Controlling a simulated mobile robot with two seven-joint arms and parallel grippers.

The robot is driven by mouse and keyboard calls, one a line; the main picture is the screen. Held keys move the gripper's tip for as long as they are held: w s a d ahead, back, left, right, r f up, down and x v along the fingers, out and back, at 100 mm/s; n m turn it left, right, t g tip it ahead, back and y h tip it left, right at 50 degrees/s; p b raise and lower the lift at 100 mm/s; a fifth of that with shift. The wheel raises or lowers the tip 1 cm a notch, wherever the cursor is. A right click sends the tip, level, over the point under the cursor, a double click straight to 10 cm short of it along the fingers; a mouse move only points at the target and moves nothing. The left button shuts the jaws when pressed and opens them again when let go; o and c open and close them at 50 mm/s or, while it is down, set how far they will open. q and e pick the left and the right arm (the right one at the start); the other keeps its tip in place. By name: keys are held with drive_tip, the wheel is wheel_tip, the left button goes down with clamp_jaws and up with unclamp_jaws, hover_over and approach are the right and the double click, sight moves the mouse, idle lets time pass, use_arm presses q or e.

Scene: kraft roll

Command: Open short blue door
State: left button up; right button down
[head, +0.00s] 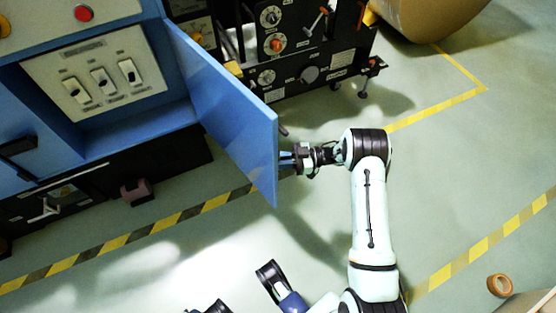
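The short blue door (232,115) stands swung well out from the blue cabinet (110,20), joined on the right side of its opening. Inside the opening, a pale panel with several switches (102,80) is exposed. My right gripper (285,158) is at the door's free edge, on its right, outer side, pointing left toward it. Its fingertips are close to or partly behind the door edge; contact and finger gap are unclear. The door's handle is not clearly visible.
A black machine with knobs (272,45) stands behind the door. A large brown roll (430,12) is at the upper right. A tape ring (499,285) lies at the lower right. The green floor in front is open, with striped yellow lines.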

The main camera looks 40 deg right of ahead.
drive_tip(key=shift+f, duration=0.15)
drive_tip(key=c, duration=1.2)
unclamp_jaws()
drive_tip(key=shift+c, duration=0.2)
drive_tip(key=shift+d, duration=0.1)
